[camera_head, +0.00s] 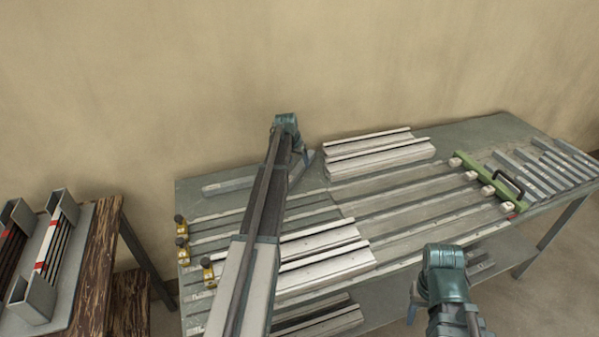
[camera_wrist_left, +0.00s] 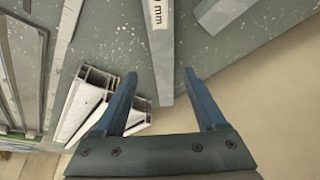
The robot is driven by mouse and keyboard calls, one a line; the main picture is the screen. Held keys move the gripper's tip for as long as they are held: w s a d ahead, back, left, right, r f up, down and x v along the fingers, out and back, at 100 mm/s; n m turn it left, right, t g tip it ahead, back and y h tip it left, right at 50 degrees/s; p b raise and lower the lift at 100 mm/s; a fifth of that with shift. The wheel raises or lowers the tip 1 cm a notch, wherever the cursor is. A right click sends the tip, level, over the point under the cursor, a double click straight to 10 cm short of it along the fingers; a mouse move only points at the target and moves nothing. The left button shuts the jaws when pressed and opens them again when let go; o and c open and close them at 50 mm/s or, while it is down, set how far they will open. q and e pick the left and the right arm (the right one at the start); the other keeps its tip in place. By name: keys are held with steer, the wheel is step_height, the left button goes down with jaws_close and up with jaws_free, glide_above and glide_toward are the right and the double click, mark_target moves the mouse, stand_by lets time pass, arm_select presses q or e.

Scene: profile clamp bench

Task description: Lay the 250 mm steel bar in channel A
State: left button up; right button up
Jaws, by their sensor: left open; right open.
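A grey steel bar (camera_head: 228,186) lies on the bench's back left edge, partly hidden behind my left arm. In the left wrist view a grey bar (camera_wrist_left: 161,60) with a white label, only partly in frame and ending in "mm", lies between the spread fingers of my left gripper (camera_wrist_left: 162,73), with gaps on both sides. My left gripper is open and mostly hidden in the head view. My right gripper (camera_head: 418,300) is open and empty near the bench's front edge; its fingers are mostly hidden. Several long channels (camera_head: 405,195) cross the bench; I cannot read which is A.
Brass stops (camera_head: 181,250) stand at the left channel ends. A green bar with a black handle (camera_head: 490,185) crosses the right ends. Pale profile blocks (camera_head: 378,155) sit at the back and front. Several grey bars (camera_head: 540,170) lie at right. A wooden side table (camera_head: 95,265) holds racks.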

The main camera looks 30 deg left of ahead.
mark_target(299, 167)
arm_select(q)
steer(key=b+x, duration=0.2)
steer(key=x, duration=0.1)
steer(key=b+x, duration=0.1)
steer(key=shift+w+a+f+b, duration=0.1)
steer(key=shift+a+f+b, duration=0.2)
steer(key=shift+f+b, duration=0.05)
steer(key=shift+r, duration=0.1)
jaws_close()
